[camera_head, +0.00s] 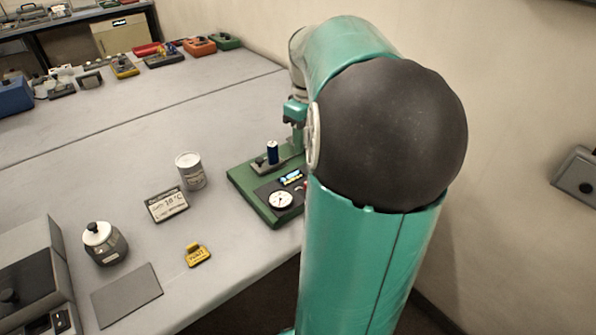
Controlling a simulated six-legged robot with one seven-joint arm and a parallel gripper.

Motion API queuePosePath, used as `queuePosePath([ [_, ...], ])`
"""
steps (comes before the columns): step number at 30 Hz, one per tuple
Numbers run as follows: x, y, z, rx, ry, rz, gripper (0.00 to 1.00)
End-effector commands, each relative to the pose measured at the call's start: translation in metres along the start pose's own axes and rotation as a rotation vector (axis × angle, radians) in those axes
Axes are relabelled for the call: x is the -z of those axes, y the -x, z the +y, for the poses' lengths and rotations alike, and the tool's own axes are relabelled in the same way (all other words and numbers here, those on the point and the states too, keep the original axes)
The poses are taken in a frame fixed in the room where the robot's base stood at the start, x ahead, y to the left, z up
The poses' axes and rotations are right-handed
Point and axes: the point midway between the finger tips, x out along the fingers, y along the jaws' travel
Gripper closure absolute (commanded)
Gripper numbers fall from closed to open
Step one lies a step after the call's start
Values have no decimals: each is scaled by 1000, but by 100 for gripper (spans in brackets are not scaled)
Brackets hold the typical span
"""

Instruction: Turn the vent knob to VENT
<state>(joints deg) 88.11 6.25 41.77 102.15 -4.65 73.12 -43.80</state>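A green-based apparatus (238,180) stands near the table's right edge. It carries a white round dial gauge (281,200), a small blue-and-yellow label (291,178) and an upright dark blue cylinder (272,152) with a light top. A small reddish bit (305,186) shows at the edge of my arm; I cannot tell whether it belongs to the vent knob. No knob is clearly visible, and my arm hides the right side of the apparatus. The far end of my arm comes down behind the apparatus, around a teal part (295,111). My gripper's fingers cannot be made out.
A wall stands right.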

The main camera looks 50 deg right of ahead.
Motion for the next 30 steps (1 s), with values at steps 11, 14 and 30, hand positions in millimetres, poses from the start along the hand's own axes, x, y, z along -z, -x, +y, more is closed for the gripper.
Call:
queuePosePath([
  [11,-4,-35,6,10,0,1,53],
  [14,-4,-55,5,10,1,1,53],
  [30,-3,-136,6,7,-1,2,53],
])
